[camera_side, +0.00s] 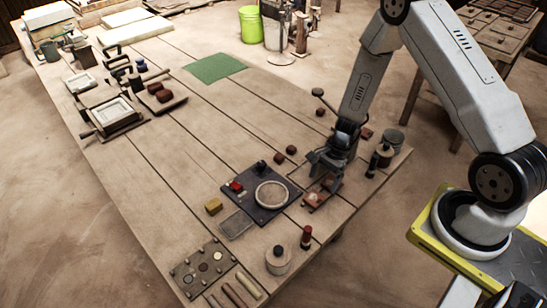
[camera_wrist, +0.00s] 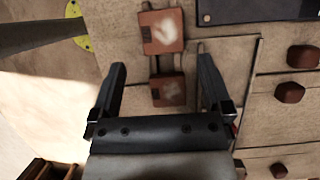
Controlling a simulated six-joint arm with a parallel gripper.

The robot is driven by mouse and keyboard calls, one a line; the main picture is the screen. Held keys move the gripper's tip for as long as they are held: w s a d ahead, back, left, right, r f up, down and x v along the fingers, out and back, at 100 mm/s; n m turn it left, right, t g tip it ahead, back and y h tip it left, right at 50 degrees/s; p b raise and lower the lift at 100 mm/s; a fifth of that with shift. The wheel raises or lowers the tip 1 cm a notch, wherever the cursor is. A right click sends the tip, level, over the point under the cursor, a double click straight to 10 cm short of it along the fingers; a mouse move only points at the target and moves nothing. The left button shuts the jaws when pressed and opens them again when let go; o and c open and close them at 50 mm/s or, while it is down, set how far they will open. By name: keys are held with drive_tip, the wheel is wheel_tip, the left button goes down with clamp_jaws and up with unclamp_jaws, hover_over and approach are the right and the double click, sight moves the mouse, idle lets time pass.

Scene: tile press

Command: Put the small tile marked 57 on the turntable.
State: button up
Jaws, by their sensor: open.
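A second brown tile (camera_wrist: 162,31) lies just beyond the fingertips. I cannot read any number on either tile. In the side view my gripper (camera_side: 322,168) is low over the right part of the table, hiding part of the tiles on a small rack (camera_side: 316,198). The pale round turntable (camera_side: 271,194) sits on a dark plate, left of my gripper, with nothing on its top.
The dark plate (camera_side: 247,208) also carries a red piece. A yellow block (camera_side: 213,206) and a grey lidded pot (camera_side: 278,261) stand nearby. Several brown lumps (camera_wrist: 289,92) lie right of my gripper in the wrist view. The table's middle is clear around a green mat (camera_side: 215,67).

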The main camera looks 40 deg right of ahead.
sight(315, 197)
drive_tip(key=shift+a+f, duration=0.2)
drive_tip(key=shift+f, duration=0.2)
drive_tip(key=shift+f, duration=0.1)
drive_tip(key=shift+x, duration=2.5)
drive_tip(key=shift+w+d, duration=0.1)
drive_tip(key=shift+w, duration=0.05)
drive_tip(key=c, duration=1.3)
